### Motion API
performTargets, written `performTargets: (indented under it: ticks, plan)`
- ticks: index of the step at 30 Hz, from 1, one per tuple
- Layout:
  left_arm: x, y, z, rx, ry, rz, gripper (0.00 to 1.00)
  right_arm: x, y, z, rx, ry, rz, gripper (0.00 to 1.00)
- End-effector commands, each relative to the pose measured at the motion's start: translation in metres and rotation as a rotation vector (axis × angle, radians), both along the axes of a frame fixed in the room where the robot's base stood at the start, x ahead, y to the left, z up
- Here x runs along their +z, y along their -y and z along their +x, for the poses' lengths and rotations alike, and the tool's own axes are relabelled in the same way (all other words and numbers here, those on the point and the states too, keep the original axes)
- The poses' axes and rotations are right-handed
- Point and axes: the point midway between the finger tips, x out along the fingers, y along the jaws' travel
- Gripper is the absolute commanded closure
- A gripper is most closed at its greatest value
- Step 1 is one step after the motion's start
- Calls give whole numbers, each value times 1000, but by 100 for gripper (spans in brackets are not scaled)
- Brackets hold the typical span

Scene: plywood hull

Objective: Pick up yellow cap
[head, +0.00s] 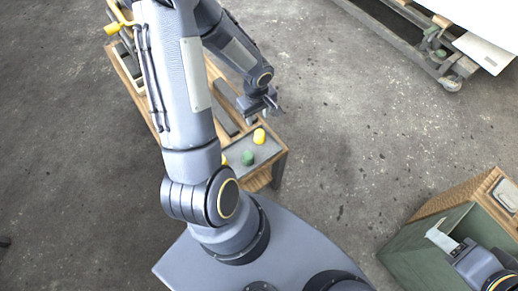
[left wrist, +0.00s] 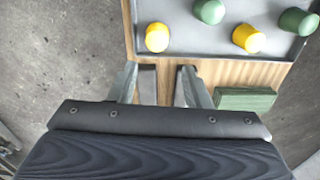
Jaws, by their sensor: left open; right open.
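A yellow cap (head: 259,136) stands in the grey tray (head: 268,150) at the near end of the wooden bench. A second yellow cap (head: 223,159) is partly hidden by my left arm. A green cap (head: 248,158) stands between them. In the left wrist view, one yellow cap (left wrist: 157,37) is ahead of my left gripper (left wrist: 160,82). The other yellow cap (left wrist: 248,38) is further right, between two green caps (left wrist: 210,10) (left wrist: 297,21). My left gripper (head: 265,113) is open and empty, apart from the caps. My right gripper (head: 450,242) is open at the lower right.
A green block-like thing (left wrist: 245,98) lies beyond that rim. A green-sided wooden box (head: 418,240) is under my right gripper. A yellow-handled thing (head: 122,22) lies at the bench's far end.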

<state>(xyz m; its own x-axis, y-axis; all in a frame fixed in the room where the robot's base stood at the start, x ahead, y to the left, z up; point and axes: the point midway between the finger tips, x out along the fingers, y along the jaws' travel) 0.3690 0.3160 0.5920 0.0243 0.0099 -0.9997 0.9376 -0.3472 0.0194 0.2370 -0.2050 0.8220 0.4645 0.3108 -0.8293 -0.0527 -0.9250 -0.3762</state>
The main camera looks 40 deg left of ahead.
Motion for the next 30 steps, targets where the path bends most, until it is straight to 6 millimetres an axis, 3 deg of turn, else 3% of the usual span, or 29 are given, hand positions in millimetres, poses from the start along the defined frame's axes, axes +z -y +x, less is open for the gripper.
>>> performTargets:
  ticks: [1,6,21,30]
  plan:
    - [-30,1,-1,25,-16,-6,56,-16,0,0,0,1,0,49]
    - [-59,2,0,70,-28,-12,56,-25,0,0,0,1,0,49]
    - [-123,6,-1,73,-30,-13,56,-44,0,0,0,1,0,49]
    - [-129,6,0,74,-28,-13,56,-45,0,0,0,1,0,49]
